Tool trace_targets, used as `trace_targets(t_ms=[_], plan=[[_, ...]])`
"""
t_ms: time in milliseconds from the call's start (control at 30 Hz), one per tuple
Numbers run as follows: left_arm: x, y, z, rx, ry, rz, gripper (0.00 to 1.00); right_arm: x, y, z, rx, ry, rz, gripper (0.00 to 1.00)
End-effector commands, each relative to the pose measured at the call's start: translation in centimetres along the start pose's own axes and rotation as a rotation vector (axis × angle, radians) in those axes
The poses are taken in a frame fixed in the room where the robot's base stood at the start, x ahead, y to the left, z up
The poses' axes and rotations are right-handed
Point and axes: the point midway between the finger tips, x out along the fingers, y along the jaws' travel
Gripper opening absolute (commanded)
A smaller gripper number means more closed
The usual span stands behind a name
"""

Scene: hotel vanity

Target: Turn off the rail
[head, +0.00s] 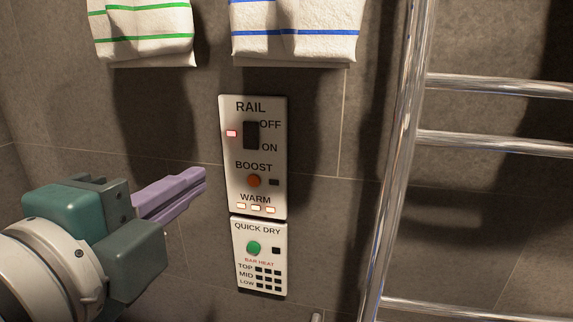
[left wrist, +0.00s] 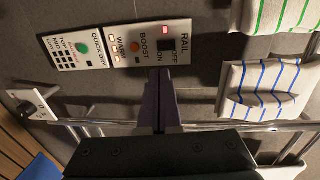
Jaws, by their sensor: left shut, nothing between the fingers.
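The white RAIL panel (head: 226,180) is on the tiled wall, with a dark rocker switch (head: 251,135) between OFF and ON labels. A small red light (head: 231,133) glows left of the switch. I cannot tell which way the rocker is tipped. My left gripper (head: 203,178), with purple fingers, is shut and empty, left of the panel in the head view. Contact cannot be told. My right gripper is not in view.
Below the switch are an orange BOOST button (head: 253,181) and lit WARM lamps (head: 256,208). A QUICK DRY panel (head: 270,231) with a green button (head: 253,248) is underneath. A chrome towel rail (head: 405,130) stands right; towels with green (head: 145,25) and blue stripes (head: 297,30) hang above.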

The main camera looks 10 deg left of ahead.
Motion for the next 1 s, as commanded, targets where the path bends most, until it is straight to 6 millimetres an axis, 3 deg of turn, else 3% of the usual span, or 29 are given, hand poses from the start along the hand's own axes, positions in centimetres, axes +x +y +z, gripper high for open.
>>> trace_targets(t_ms=[267,433,1000], plan=[[0.0,-0.1,0.0,-0.002,0.0,0.001,0.0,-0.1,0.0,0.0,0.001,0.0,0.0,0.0],[1.1,-0.2,0.0,-0.003,0.0,0.0,0.0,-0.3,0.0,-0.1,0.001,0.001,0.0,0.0],[11.9,-0.1,0.0,-0.004,0.0,0.002,0.0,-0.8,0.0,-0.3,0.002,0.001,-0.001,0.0]])
